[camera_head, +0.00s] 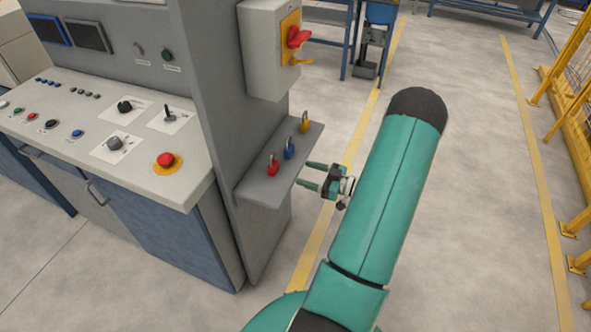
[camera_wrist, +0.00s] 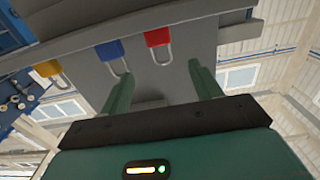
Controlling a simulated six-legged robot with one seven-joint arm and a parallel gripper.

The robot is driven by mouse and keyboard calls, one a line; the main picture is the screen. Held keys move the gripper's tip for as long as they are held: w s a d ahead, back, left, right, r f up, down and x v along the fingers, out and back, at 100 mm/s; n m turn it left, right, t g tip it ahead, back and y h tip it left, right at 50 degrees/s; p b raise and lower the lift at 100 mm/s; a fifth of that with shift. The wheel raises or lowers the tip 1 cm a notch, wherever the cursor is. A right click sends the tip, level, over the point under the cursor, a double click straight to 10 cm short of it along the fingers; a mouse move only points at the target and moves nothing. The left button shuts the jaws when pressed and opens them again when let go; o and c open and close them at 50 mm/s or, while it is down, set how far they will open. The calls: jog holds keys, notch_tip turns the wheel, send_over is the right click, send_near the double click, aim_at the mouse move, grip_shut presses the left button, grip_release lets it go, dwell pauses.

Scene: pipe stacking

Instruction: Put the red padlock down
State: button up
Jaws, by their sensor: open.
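The red padlock (camera_head: 272,168) stands upright on a small grey shelf (camera_head: 262,190) on the side of the control cabinet, the nearest of the padlocks there. My gripper (camera_head: 305,174) is open and empty, just off the shelf's outer edge, with its fingers pointing at the shelf. In the wrist view, which is upside down, the red padlock (camera_wrist: 157,38) lies beyond the two spread fingertips (camera_wrist: 161,70), roughly in line with the gap between them. Its shackle shows clearly, and nothing is between the fingers.
A blue padlock (camera_head: 289,152) and a yellow padlock (camera_head: 304,127) stand farther along the same shelf. A grey switch box with a red handle (camera_head: 297,38) is mounted above. The control desk (camera_head: 130,165) is at left. Open floor lies to the right, before yellow fencing (camera_head: 575,130).

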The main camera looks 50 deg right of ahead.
jog(key=w+a+r+n+g+y, duration=0.1)
jog(key=w+a+r+g+y, duration=0.1)
jog(key=a+r+g, duration=0.7)
jog(key=w+a+r+n+g+y, duration=0.1)
jog(key=w+a+r+g+y, duration=0.3)
jog(key=a, duration=0.9)
jog(key=s+a+r+m+t+h, duration=0.1)
jog(key=s+a+r+m+h, duration=0.4)
jog(key=s+a+r+h, duration=0.7)
jog(key=s+a+r, duration=0.1)
jog(key=a+r, duration=0.2)
jog(key=shift+r+m+t, duration=0.25)
jog(key=shift+m+t, duration=0.05)
jog(key=shift+m, duration=0.1)
jog(key=shift+s+d, duration=0.1)
jog(key=shift+d, duration=0.05)
